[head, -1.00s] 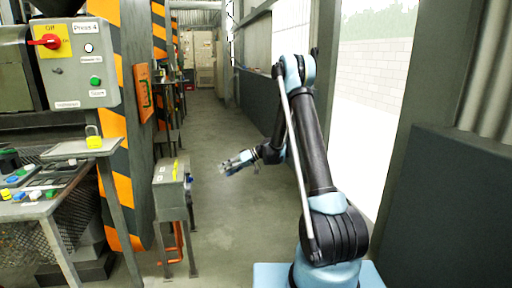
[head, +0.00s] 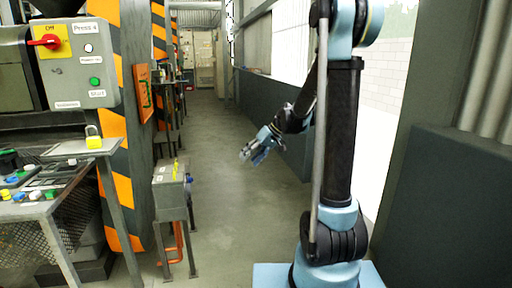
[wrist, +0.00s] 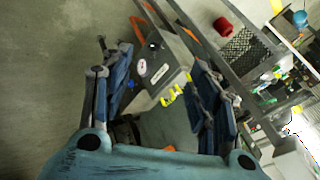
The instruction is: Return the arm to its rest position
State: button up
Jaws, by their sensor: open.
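My gripper (head: 256,152) hangs in the air over the aisle, right of the small grey box on a stand, and points down and to the left. In the wrist view its two blue fingers (wrist: 163,95) are spread wide with nothing held between them. The grey box (wrist: 160,65) shows between and beyond the fingers, apart from them. In the head view my arm's upper link stands nearly upright at the right, and its elbow is at the top edge of the picture.
The grey box on its stand (head: 171,183) is left of the aisle. A control panel (head: 75,62) with a red switch and a table with a yellow padlock (head: 93,137) stand further left. A wall and window opening are close on the right. The aisle floor (head: 235,220) is clear.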

jog(key=s+d+r+m+t+h, duration=0.1)
jog(key=s+d+m+h, duration=0.1)
jog(key=s+d, duration=0.45)
jog(key=s+d+m+h, duration=0.15)
jog(key=s+d, duration=0.25)
jog(key=s, duration=0.5)
jog(key=s+d+f+m+h, duration=0.1)
jog(key=s+d+f+h, duration=0.1)
jog(key=s+d, duration=0.3)
jog(key=s+d+f+m+h, duration=0.1)
jog(key=s+d+f, duration=0.3)
jog(key=s, duration=0.6)
jog(key=shift+d+f+m+t+h, duration=0.3)
jog(key=shift+d+m+t+h, duration=0.1)
jog(key=shift+d+h, duration=0.35)
jog(key=shift+w+f, duration=0.2)
jog(key=shift+w, duration=0.2)
